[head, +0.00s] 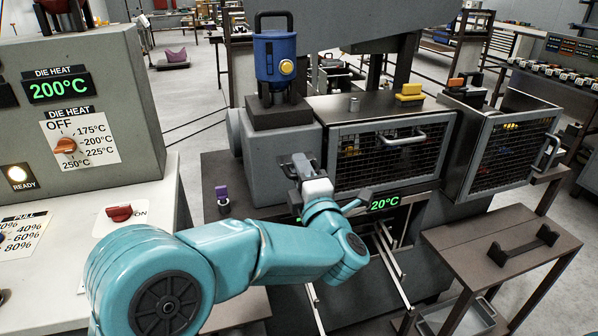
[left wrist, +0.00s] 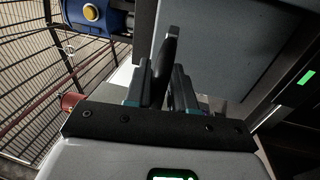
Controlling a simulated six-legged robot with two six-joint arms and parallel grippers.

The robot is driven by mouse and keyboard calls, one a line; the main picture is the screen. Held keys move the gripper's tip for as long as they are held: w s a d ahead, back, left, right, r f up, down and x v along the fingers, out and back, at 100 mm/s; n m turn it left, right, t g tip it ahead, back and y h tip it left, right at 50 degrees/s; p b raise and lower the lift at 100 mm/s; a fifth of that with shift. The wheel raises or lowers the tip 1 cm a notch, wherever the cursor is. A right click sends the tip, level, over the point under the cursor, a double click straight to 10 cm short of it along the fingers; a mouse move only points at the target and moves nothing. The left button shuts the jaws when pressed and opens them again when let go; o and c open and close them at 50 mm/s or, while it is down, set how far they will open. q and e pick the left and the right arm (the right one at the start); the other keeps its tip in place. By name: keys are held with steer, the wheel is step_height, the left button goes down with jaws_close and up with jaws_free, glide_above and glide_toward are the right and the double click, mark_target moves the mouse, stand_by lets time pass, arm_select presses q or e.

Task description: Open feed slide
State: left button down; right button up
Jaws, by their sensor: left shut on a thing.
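My left gripper (head: 299,168) is at the front right of the grey housing (head: 268,165) below the blue feed hopper (head: 276,57). In the left wrist view, its fingers (left wrist: 160,88) are shut on a thin dark upright tab (left wrist: 165,55). The tab looks like the feed slide's handle, but its lower end is hidden between the fingers. The slide itself is hidden, so I cannot tell how far it is open. The hopper, with its yellow button, also shows in the left wrist view (left wrist: 92,12). My right gripper is out of view.
A mesh guard (head: 385,155) with a grey handle stands right of the gripper. The die heat cabinet (head: 75,110) reads 200°C at left. A small purple-topped part (head: 222,196) stands left of my arm. A brown side table (head: 500,240) is at right.

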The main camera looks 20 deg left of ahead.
arm_select(q)
steer(key=shift+r, duration=0.35)
steer(key=c, duration=1.1)
jaws_free()
steer(key=shift+s+d, duration=0.1)
steer(key=shift+s, duration=0.05)
steer(key=shift+f, duration=0.15)
steer(key=b+v, duration=0.2)
steer(key=v, duration=1.4)
steer(key=shift+f, duration=0.2)
